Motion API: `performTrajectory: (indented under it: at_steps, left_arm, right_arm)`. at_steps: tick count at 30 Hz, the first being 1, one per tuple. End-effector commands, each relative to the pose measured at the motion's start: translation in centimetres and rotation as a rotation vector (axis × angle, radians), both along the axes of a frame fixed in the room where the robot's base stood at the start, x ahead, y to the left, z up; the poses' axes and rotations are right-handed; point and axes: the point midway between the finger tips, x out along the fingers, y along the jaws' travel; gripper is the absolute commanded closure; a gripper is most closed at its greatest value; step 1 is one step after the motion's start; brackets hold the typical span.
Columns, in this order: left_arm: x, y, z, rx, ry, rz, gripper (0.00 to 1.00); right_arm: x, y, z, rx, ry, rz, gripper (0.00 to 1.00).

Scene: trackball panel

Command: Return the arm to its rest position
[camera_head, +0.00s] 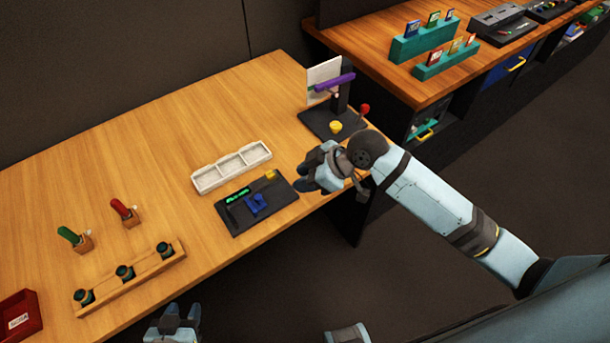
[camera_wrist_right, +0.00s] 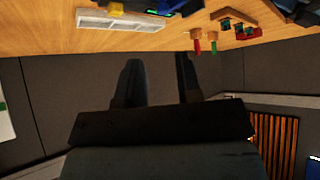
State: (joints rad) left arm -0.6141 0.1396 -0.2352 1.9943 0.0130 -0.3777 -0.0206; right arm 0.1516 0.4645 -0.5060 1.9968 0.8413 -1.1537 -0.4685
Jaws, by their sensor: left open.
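The black trackball panel (camera_head: 238,221) lies near the table's front edge, with a blue part (camera_head: 257,203), a green strip (camera_head: 238,195) and a yellow block (camera_head: 270,175) on it. It shows in part at the top of the right wrist view. My right gripper (camera_head: 306,182) is above the table edge, just right of the panel. In the right wrist view its two fingers (camera_wrist_right: 160,78) are apart with nothing between them. My left gripper (camera_head: 172,312) is at the bottom edge of the head view, in front of the table, partly cut off and empty as far as I see.
A white three-compartment tray (camera_head: 206,184) lies behind the panel. A black stand (camera_head: 318,125) with purple and red parts is behind my right gripper. Green (camera_head: 70,236) and red (camera_head: 121,208) handled tools, a wooden rack (camera_head: 84,307) and a red box (camera_head: 35,305) are at left.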

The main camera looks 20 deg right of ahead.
Motion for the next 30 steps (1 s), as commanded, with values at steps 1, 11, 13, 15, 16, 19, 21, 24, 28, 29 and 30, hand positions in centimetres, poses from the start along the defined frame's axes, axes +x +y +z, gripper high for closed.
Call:
performTrajectory:
  at_steps: [1, 11, 13, 15, 16, 19, 21, 24, 28, 29, 30]
  left_arm:
    - [0.0, 0.0, 0.0, 0.000, 0.000, 0.000, 0.57]
    - [0.0, 0.0, -0.1, 0.000, 0.001, 0.000, 0.57]
    - [0.0, 0.0, -0.1, 0.000, 0.001, 0.000, 0.57]
    - [0.0, 0.0, 0.1, 0.001, 0.002, 0.000, 0.57]
    - [0.0, 0.0, 0.3, 0.001, 0.002, 0.000, 0.57]
    - [-0.1, 0.0, 1.2, 0.002, 0.004, 0.001, 0.57]
    - [-0.1, 0.1, 2.2, 0.002, 0.004, 0.001, 0.57]
    - [0.0, 0.1, 3.8, 0.003, 0.001, 0.002, 0.57]
    - [0.0, 0.3, 5.7, 0.004, -0.003, 0.005, 0.57]
    - [0.0, 0.3, 6.1, 0.005, -0.003, 0.006, 0.57]
    - [0.0, 0.4, 6.6, 0.005, -0.004, 0.007, 0.57]
  right_arm:
    - [0.0, 0.0, 0.0, 0.000, 0.000, 0.000, 0.68]
    - [0.0, 0.0, 0.0, 0.000, 0.000, 0.000, 0.68]
    - [0.0, 0.0, 0.0, 0.000, 0.001, -0.001, 0.68]
    - [-0.2, 0.1, -0.2, 0.007, 0.001, -0.016, 0.68]
    - [-0.3, 0.1, -0.3, 0.012, 0.001, -0.029, 0.68]
    - [-1.1, 0.2, -1.2, 0.044, -0.001, -0.117, 0.68]
    - [-2.1, 0.0, -2.1, 0.076, -0.008, -0.216, 0.68]
    - [-4.3, -0.8, -3.7, 0.118, -0.027, -0.382, 0.68]
    - [-8.0, -2.5, -5.5, 0.149, -0.062, -0.579, 0.68]
    - [-8.9, -3.0, -5.8, 0.152, -0.071, -0.617, 0.68]
    - [-10.2, -3.5, -6.2, 0.154, -0.083, -0.663, 0.68]
